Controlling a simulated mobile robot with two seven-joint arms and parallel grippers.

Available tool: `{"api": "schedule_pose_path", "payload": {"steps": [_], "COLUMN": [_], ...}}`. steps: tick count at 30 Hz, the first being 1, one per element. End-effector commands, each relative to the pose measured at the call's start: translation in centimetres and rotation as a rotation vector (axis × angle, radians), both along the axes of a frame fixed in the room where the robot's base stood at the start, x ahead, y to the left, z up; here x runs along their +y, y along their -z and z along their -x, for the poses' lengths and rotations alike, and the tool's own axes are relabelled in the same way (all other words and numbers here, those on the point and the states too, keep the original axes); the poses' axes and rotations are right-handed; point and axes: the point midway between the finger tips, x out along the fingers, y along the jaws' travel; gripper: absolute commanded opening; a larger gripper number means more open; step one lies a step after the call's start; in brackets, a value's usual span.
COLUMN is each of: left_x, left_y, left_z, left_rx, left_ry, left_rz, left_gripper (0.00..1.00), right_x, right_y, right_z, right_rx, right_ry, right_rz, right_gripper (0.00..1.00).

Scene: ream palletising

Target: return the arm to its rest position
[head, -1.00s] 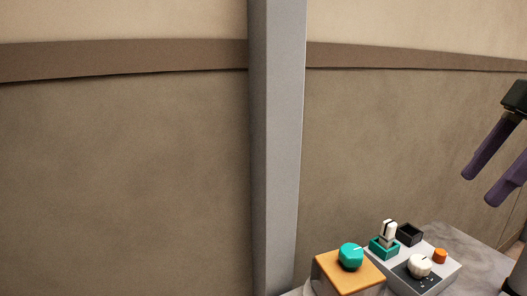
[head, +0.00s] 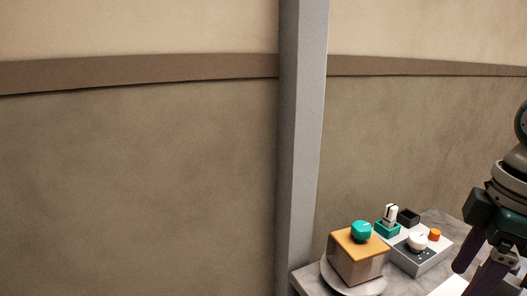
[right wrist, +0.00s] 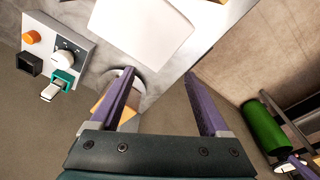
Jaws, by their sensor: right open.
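My right gripper (head: 470,282) is at the right edge of the head view, pointing down, with dark purple fingers. In the right wrist view its two fingers (right wrist: 160,73) are spread apart with nothing between them, so it is open and empty. It is above the grey worktop (head: 312,281), to the right of the devices there. My left gripper is not in view.
A box with an orange top (head: 356,258) and teal knob (head: 361,231) sits on a round plate. Beside it is a grey control panel (head: 420,262). A white sheet-like item (right wrist: 145,28) lies nearby. A green cylinder (right wrist: 265,127) is at right.

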Motion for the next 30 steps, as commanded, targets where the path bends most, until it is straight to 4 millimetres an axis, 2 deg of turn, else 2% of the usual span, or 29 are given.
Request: {"api": "schedule_pose_path", "payload": {"steps": [3, 6, 9, 14, 22, 24, 30], "left_x": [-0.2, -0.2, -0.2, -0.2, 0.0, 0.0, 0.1], "left_y": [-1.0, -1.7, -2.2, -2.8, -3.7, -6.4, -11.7], "left_z": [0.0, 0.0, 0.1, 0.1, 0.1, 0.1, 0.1], "left_rx": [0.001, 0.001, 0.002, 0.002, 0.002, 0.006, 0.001], "left_ry": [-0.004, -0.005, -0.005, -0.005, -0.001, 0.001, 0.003], "left_rz": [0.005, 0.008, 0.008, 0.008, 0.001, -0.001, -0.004], "left_gripper": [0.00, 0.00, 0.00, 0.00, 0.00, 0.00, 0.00], "right_x": [2.6, 5.1, 7.0, 9.0, 10.4, 10.3, 10.3], "right_y": [2.4, 3.5, 3.4, 2.0, -2.0, -4.7, -9.8], "right_z": [3.9, 7.7, 11.2, 15.4, 20.6, 20.1, 20.1], "right_rx": [-0.009, -0.038, -0.072, -0.115, -0.164, -0.168, -0.167], "right_ry": [0.092, 0.208, 0.328, 0.503, 0.780, 0.773, 0.769], "right_rz": [0.036, 0.040, 0.022, -0.023, -0.104, -0.101, -0.100], "right_gripper": [0.80, 0.80, 0.80, 0.80, 0.80, 0.80, 0.80]}}
